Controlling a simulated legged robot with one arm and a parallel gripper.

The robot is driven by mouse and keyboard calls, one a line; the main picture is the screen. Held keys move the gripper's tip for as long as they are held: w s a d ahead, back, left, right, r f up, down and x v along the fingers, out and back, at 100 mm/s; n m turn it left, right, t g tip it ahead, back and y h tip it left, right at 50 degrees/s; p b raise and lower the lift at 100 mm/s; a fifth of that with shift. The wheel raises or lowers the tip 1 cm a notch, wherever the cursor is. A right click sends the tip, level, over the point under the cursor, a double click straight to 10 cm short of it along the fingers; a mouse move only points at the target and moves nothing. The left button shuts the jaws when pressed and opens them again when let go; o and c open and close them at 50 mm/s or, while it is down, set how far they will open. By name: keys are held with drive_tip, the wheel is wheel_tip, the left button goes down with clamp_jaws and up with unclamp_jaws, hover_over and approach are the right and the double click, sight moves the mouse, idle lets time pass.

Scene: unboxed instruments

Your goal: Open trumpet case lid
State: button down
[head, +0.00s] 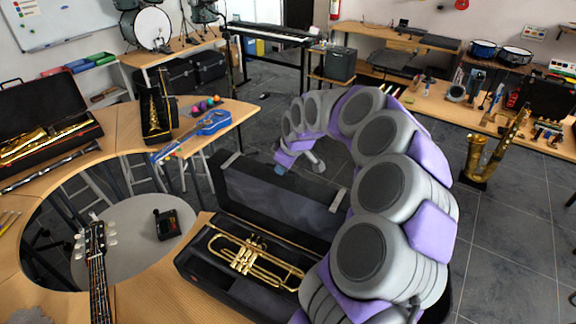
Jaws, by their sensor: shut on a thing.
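The black trumpet case (195,273) sits at the table's edge in the lower middle of the head view. A gold trumpet (250,258) lies inside it. The case lid (265,200) is raised on the far side of the case, and its dark inner face shows. My arm curves up from the lower right and hides the right end of the case and part of the lid. My gripper (283,167) is at the lid's upper edge, shut on the lid; its fingertips are small and partly hidden.
An acoustic guitar (97,262) and a small dark device (166,223) are left of the case. A gold saxophone (478,158) stands right. Floor behind the lid is clear.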

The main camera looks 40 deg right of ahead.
drive_tip(key=shift+h, duration=0.3)
drive_tip(key=a, duration=0.1)
drive_tip(key=s+a+b, duration=0.1)
drive_tip(key=a, duration=0.1)
drive_tip(key=s+a, duration=0.1)
drive_tip(key=shift+s+a, duration=0.1)
drive_tip(key=shift+a, duration=0.25)
drive_tip(key=c, duration=1.3)
unclamp_jaws()
drive_tip(key=shift+s+d, duration=0.1)
drive_tip(key=shift+s, duration=0.05)
drive_tip(key=shift+c, duration=0.2)
drive_tip(key=shift+o, duration=1)
drive_tip(key=shift+d, duration=0.1)
drive_tip(key=d+p+v, duration=0.1)
drive_tip(key=v, duration=1.6)
drive_tip(key=shift+a, duration=0.4)
